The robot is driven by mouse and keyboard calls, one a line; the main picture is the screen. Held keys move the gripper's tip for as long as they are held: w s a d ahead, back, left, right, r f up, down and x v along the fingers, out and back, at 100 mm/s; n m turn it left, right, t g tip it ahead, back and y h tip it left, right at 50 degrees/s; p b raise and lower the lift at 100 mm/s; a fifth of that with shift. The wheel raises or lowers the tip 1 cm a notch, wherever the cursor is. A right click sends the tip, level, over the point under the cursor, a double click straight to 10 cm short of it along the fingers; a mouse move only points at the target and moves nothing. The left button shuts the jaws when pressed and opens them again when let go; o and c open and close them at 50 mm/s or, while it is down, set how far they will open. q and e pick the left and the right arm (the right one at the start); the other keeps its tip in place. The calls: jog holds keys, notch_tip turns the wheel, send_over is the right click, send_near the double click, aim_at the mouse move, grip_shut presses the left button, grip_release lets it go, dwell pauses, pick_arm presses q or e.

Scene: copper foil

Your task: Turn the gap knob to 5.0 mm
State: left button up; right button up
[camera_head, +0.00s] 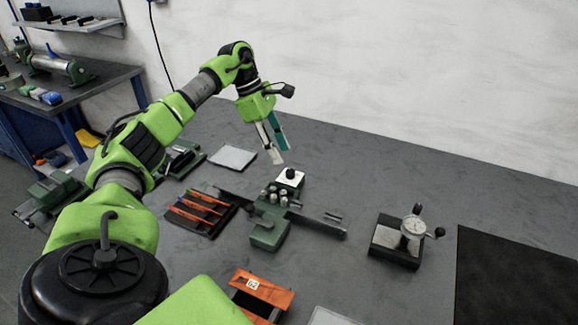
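A small black knob (290,174) sits on top of a white-topped box (289,184) at the back of a green bench device (268,232). I take it for the gap knob; its scale and setting are too small to read. My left gripper (281,154) hangs above and slightly left of the knob, pointing down, apart from it. Its two fingers are spread with nothing visible between them. My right gripper is not in view.
A dial gauge (414,226) on a dark block stands to the right, near a black mat (515,280). A pale plate (232,157) lies behind. The back right table is clear.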

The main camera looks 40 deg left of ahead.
aim_at(290, 171)
pick_arm(q)
jog(key=x, duration=0.7)
jog(key=shift+w+r+p, duration=0.1)
jog(key=shift+p, duration=0.25)
grip_shut()
